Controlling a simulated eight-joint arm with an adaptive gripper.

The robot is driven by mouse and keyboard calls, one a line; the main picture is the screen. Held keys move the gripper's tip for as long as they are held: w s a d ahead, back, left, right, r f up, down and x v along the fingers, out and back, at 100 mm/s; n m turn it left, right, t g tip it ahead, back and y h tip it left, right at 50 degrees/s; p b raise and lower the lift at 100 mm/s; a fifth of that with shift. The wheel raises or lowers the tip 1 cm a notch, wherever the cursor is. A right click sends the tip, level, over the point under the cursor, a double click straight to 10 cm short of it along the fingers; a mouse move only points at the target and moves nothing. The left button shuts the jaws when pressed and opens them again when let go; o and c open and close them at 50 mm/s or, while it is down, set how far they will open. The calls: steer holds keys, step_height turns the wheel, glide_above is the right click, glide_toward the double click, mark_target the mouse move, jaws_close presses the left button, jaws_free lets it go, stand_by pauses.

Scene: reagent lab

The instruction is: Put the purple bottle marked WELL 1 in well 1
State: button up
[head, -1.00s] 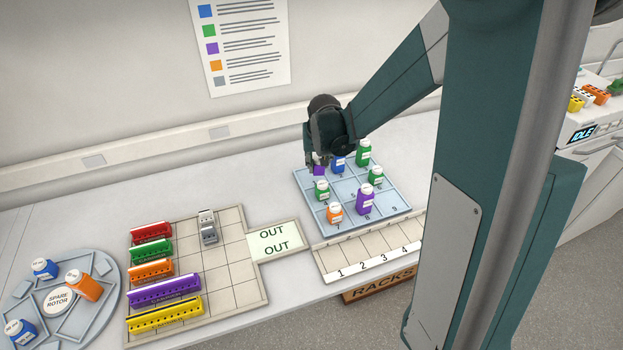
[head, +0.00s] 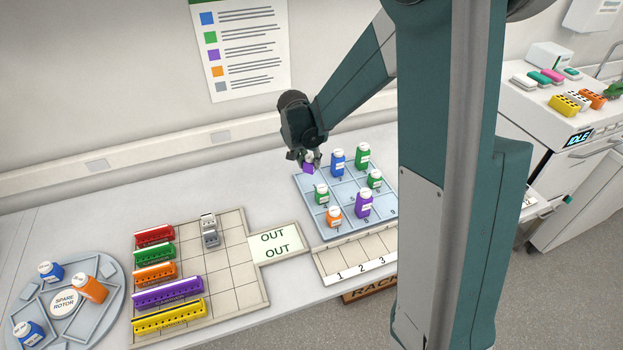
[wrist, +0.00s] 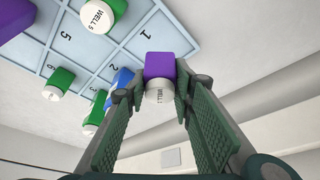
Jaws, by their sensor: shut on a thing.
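The purple bottle marked WELL 1 (head: 308,168) is in my gripper (head: 308,161), at the back left corner of the pale blue numbered tray (head: 385,203). In the wrist view the purple bottle (wrist: 159,68) is between my two fingers (wrist: 158,92), which are shut on it near its white cap. The number 1 of well 1 (wrist: 143,34) shows beside the bottle there, and no bottle stands on it. The bottle looks raised off the tray, but I cannot tell by how much.
A blue bottle (head: 337,162) and a green bottle (head: 362,155) stand in the back row. Green bottles (head: 321,194) (head: 375,179), an orange bottle (head: 334,216) and a larger purple bottle (head: 363,203) stand in other wells. The wall is close behind.

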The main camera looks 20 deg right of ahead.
mark_target(311, 156)
steer(key=m, duration=0.1)
steer(key=r+m+g+p, duration=0.1)
steer(key=m, duration=0.1)
steer(key=r+m+h+p, duration=0.1)
steer(key=m, duration=0.1)
steer(key=shift+w+d+r, duration=0.15)
steer(key=shift+d+r, duration=0.05)
steer(key=shift+r, duration=0.05)
steer(key=shift+d+r+m+g+h+p, duration=0.15)
steer(key=shift+r+m+g+p, duration=0.3)
steer(key=shift+m, duration=0.55)
steer(key=shift+r+m+g+h+p, duration=0.15)
steer(key=shift+r+m+g+p, duration=0.3)
steer(key=shift+m, duration=0.55)
steer(key=shift+r, duration=0.1)
steer(key=shift+f, duration=3.15)
steer(key=shift+f, duration=0.1)
steer(key=shift+f, duration=1.8)
steer(key=shift+f, duration=0.15)
